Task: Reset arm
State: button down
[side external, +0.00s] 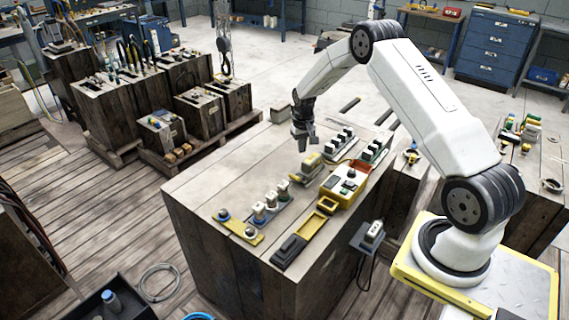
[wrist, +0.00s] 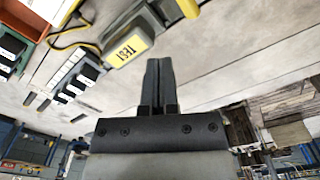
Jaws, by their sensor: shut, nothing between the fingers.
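My gripper (side external: 304,138) hangs above the far part of the wooden workbench block (side external: 215,170) in the side view, fingers pointing down. In the wrist view my gripper (wrist: 158,62) has its two dark fingers together, with nothing between them. My white arm reaches over the bench from its base at the right. A grey and yellow device (side external: 311,164) lies on the bench just below and in front of my gripper. It also shows in the wrist view with a yellow "TEST" label (wrist: 128,50). The fingers look apart from it.
Black-and-white switch rows (side external: 342,139), a yellow box with a red part (side external: 346,185), a yellow strip (side external: 238,227) with round parts, and a dark case (side external: 289,251) occupy the bench. Its left side is bare. Wooden crates (side external: 105,105) stand beyond, left.

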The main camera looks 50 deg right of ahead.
jog(key=shift+r, duration=0.3)
jog(key=s+a+r+n, duration=0.1)
jog(key=s+a+r, duration=0.15)
jog(key=a, duration=0.25)
jog(key=s+a+r+n+t, duration=0.1)
jog(key=a+r, duration=0.3)
jog(key=a, duration=0.1)
jog(key=s+a+r+n, duration=0.1)
jog(key=s+a+r, duration=0.15)
jog(key=a, duration=0.25)
jog(key=s+a+r+n+t, duration=0.1)
jog(key=s+a+r+n, duration=0.2)
jog(key=s+a, duration=0.7)
jog(key=s, duration=0.4)
jog(key=shift+s+a+r+t, duration=0.2)
jog(key=shift+r+t, duration=0.1)
jog(key=shift+r, duration=0.1)
